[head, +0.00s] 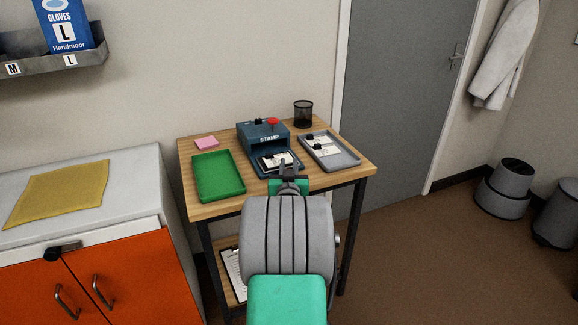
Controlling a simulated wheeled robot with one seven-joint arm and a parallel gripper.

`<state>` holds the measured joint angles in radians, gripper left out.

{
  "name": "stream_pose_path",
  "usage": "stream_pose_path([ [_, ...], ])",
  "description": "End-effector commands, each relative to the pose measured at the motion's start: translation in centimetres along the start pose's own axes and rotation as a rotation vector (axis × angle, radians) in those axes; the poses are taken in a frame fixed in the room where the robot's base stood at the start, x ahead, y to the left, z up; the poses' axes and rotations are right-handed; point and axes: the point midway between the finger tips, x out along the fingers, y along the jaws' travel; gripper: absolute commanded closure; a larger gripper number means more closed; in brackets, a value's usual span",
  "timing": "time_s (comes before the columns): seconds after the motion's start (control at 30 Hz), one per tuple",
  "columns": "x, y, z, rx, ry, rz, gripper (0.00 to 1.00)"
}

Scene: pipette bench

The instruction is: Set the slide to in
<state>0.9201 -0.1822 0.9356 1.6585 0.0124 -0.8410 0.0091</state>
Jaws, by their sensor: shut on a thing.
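The stamp machine (250,147), a dark blue-grey box marked STAMP with a red knob on top, stands at the back middle of the small wooden table. Its slide (268,171) is a dark tray sticking out of the front, with a white card (278,161) on it. My gripper (287,170) is at the front end of the slide and is shut on it. The exact part between the fingers is too small and too covered by my own arm to make out.
A green tray (219,176) lies left of the machine, with a pink pad (206,143) behind it. A grey tray (345,161) with cards lies to the right, and a black mesh cup (303,114) stands behind. A clipboard (232,272) lies on the lower shelf.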

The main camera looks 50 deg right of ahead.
Motion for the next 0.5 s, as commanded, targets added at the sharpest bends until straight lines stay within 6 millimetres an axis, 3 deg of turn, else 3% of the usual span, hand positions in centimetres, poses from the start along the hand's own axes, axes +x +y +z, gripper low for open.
stream_pose_path([
  [0.13,0.2,-0.1,0.1,0.0,0.0,-0.001,1.0],
  [0.33,2.9,-1.2,0.5,-0.001,0.003,-0.003,1.0],
  [0.5,3.7,-1.5,0.0,-0.001,0.001,0.0,1.0],
])
